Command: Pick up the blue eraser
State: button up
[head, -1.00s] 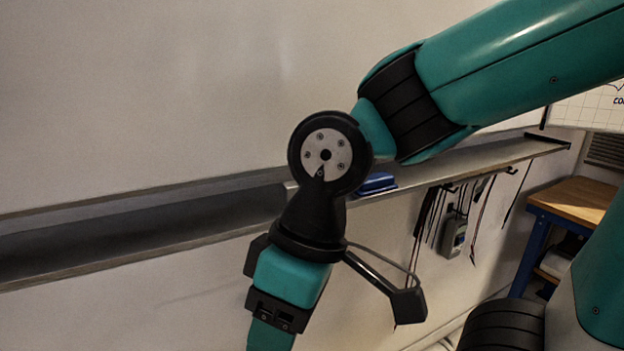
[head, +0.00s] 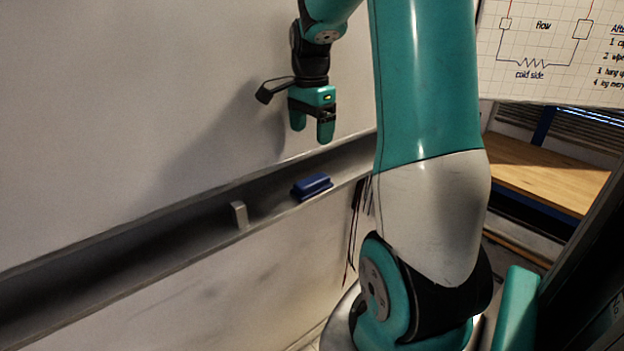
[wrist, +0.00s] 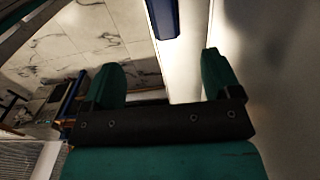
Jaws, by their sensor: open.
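The blue eraser (head: 312,186) lies on the grey ledge (head: 180,222) along the wall in the head view. It also shows at the top edge of the wrist view (wrist: 163,18), partly cut off. My gripper (head: 312,138) is above the eraser, pointing down, apart from it. Its two teal fingers are open and nothing is between them. In the wrist view the open fingertips (wrist: 160,68) are below the eraser in the picture.
A small grey block (head: 239,214) stands on the ledge left of the eraser. A whiteboard (head: 555,50) with writing hangs at the upper right. A wooden-topped bench (head: 540,180) stands at the right. Dark cords (head: 357,225) hang below the ledge.

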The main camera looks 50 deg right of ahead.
jog(key=p, duration=0.2)
send_near(309, 181)
jog(key=f, duration=0.5)
jog(key=shift+s, duration=0.2)
jog(key=shift+w+f+p, duration=0.15)
jog(key=shift+f+p, duration=0.5)
jog(key=shift+f, duration=0.7)
jog(key=shift+w+f+p, duration=0.1)
jog(key=shift+f+p, duration=0.5)
jog(key=shift+f, duration=0.75)
jog(key=shift+c, duration=0.5)
jog(key=c, duration=0.9)
